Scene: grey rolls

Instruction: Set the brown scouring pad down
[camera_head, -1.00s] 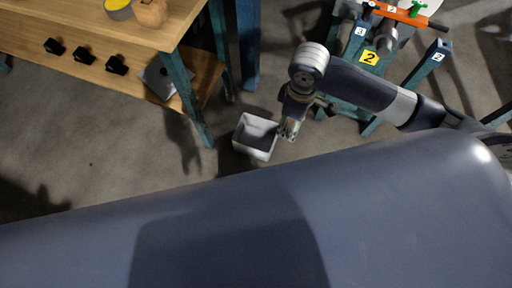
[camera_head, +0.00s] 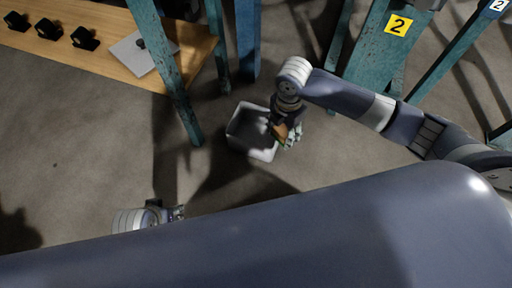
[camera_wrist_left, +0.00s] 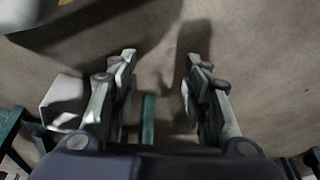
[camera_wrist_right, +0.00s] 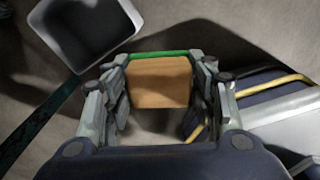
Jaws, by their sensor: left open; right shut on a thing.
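The brown scouring pad (camera_wrist_right: 160,82), with a green edge, is held between the fingers of my right gripper (camera_wrist_right: 160,90), which is shut on it. In the head view the pad (camera_head: 281,132) shows small at my right gripper (camera_head: 287,138), over the right side of a white open bin (camera_head: 240,122). In the right wrist view the bin (camera_wrist_right: 128,17) is at the upper left, apart from the pad. My left gripper (camera_wrist_left: 160,85) is open and empty. In the head view it (camera_head: 180,212) shows at the lower left, partly hidden behind my body.
The floor at left is clear.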

